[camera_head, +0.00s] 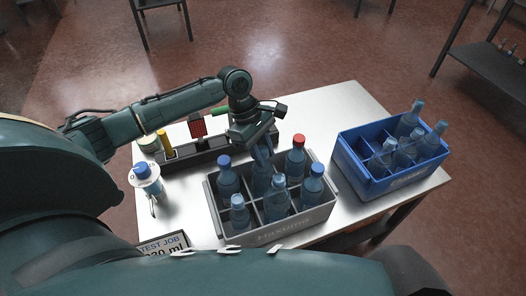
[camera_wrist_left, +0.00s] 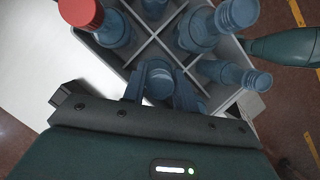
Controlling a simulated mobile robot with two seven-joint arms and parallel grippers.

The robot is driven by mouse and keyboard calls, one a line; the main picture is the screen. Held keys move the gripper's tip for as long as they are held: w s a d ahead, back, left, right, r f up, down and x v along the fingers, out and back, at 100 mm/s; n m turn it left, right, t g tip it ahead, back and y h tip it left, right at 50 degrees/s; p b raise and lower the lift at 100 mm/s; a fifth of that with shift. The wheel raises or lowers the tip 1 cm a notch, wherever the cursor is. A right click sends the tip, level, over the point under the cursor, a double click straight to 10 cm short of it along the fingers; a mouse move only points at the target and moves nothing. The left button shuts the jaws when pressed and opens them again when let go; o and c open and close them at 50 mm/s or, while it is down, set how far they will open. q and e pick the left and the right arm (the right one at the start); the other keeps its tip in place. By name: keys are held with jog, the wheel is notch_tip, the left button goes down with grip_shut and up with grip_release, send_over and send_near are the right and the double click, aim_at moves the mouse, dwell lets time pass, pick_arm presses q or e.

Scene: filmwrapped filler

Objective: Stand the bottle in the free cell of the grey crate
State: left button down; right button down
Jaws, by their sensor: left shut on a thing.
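The grey crate (camera_head: 270,236) stands on the table and has several cells with blue-tinted bottles in them. My left gripper (camera_head: 263,150) points down over the crate's back middle cell. It is shut on the neck of a bottle (camera_head: 262,181). That bottle looks upright, with its lower part within the crate; I cannot tell whether its base touches the floor. In the left wrist view the bottle's top (camera_wrist_left: 159,80) shows between the fingers (camera_wrist_left: 160,88). A red-capped bottle (camera_head: 297,158) stands to its right and a blue-capped one (camera_head: 226,178) to its left. My right gripper is out of view.
A blue crate (camera_head: 385,187) with several bottles stands at the right of the table (camera_head: 345,105). A dark tray (camera_head: 190,158) with small items lies behind the grey crate. A sign (camera_head: 163,246) is at the front.

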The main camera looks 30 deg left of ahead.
pick_arm(q)
jog(key=shift+f, duration=0.1)
jog(key=c, duration=1.4)
grip_release()
jog(key=shift+c, duration=0.2)
jog(key=o, duration=0.3)
jog(key=shift+o, duration=0.2)
jog(key=p+v, duration=0.1)
jog(key=v, duration=1.1)
